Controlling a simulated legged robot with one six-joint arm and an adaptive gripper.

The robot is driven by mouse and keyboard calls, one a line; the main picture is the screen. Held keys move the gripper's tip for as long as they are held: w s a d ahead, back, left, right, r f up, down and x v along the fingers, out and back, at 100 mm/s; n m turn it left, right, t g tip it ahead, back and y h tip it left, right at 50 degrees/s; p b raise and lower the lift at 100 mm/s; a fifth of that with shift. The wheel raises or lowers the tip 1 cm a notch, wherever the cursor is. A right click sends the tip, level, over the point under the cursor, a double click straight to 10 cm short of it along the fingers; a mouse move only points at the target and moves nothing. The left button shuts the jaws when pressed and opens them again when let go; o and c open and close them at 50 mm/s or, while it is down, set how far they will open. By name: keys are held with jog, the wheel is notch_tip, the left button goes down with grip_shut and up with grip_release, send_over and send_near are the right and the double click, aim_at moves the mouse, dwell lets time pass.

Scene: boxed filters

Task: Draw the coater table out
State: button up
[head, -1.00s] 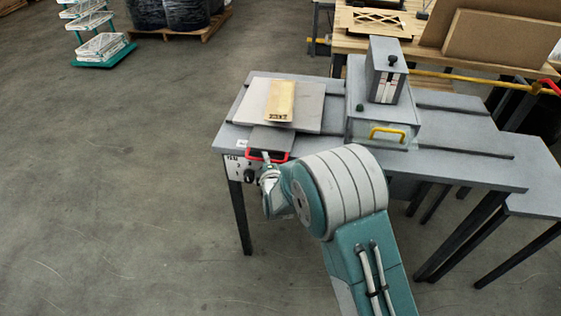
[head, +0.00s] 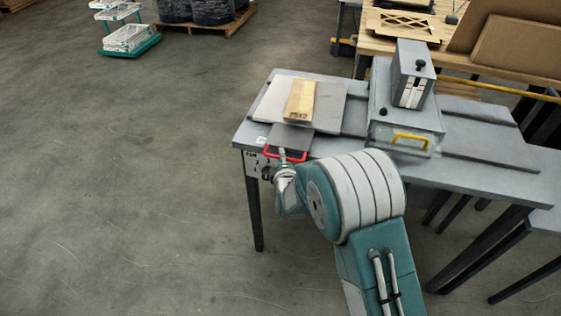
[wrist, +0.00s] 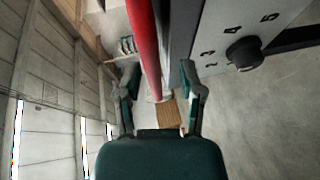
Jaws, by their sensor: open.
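The coater table (head: 335,112) is a grey plate on the bench's left end, with a pale sheet and a wooden block (head: 300,100) marked with dark characters lying on it. A red handle (head: 286,155) sits at its front edge. My gripper (head: 284,168) is at this handle, seen small in the head view. In the wrist view my gripper (wrist: 160,92) has its two fingers spread, with the red handle (wrist: 143,45) running between them. The fingers look apart from the bar; exact contact is hard to tell.
A grey coater head with a yellow handle (head: 411,140) stands right of the plate on the bench (head: 490,160). A numbered dial panel (wrist: 240,45) is close right of my fingers. A wooden table with boards (head: 510,60) stands behind.

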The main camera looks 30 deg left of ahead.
jog(key=v, duration=1.1)
jog(key=shift+s+d, duration=0.2)
jog(key=shift+s, duration=0.2)
